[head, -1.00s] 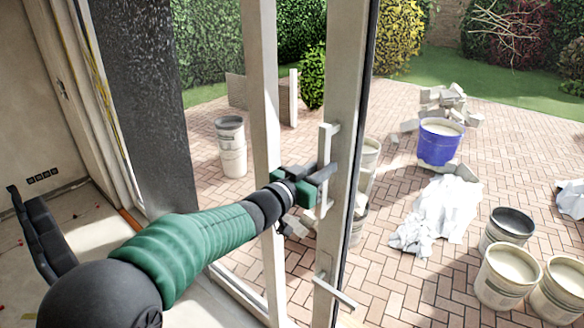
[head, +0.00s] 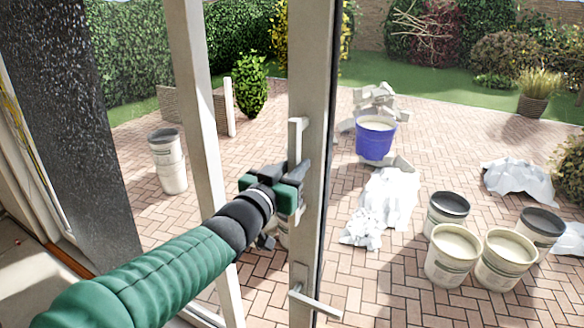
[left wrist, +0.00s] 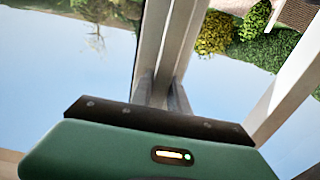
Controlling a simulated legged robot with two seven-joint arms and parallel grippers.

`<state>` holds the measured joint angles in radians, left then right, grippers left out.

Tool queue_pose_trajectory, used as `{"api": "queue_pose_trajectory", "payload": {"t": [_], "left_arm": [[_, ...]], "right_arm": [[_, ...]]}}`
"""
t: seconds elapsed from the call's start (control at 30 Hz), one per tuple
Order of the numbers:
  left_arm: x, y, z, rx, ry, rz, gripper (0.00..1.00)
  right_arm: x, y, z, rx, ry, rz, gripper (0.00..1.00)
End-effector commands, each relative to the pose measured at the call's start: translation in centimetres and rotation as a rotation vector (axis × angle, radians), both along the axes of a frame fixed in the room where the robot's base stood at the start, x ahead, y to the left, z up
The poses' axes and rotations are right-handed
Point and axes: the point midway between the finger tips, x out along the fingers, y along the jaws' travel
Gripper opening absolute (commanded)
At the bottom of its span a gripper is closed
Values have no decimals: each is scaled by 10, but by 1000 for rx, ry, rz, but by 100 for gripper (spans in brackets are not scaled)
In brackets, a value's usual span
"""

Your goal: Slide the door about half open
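The door (head: 315,80) shows as a pale upright stile with a dark edge, right of a pale fixed-looking post (head: 205,130). An upright bar handle (head: 297,135) stands off the stile. My left gripper (head: 298,178), green and black, is at this handle. In the left wrist view its two fingers (left wrist: 162,98) lie on either side of a pale upright bar and look shut on it. A lever handle (head: 315,303) sits lower on the stile. A gap shows between post and stile. My right gripper is in neither view now.
Outside is brick paving (head: 270,300). A pale bucket (head: 168,160) stands beyond the left side, a blue bucket (head: 375,138) beyond the right. Several tubs (head: 453,258) and white sheeting (head: 388,205) lie to the right. A dark panel (head: 65,110) is at left.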

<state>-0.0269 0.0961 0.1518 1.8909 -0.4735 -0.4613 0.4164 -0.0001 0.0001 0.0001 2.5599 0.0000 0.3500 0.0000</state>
Motion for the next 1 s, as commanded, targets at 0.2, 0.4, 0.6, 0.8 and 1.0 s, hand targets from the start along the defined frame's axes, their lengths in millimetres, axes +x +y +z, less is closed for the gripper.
{"api": "queue_pose_trajectory", "payload": {"t": [0.2,0.4,0.6,0.8,1.0], "left_arm": [[-2,-7,0,1,0,-12,42],[-1,-6,-2,0,1,-13,42],[-1,-6,-2,1,3,-13,42],[-1,-6,-3,1,4,-12,42],[0,-6,-3,1,4,-12,42]], "right_arm": [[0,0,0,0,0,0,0],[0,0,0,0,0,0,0],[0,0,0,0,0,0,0],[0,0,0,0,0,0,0],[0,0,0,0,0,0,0]]}}
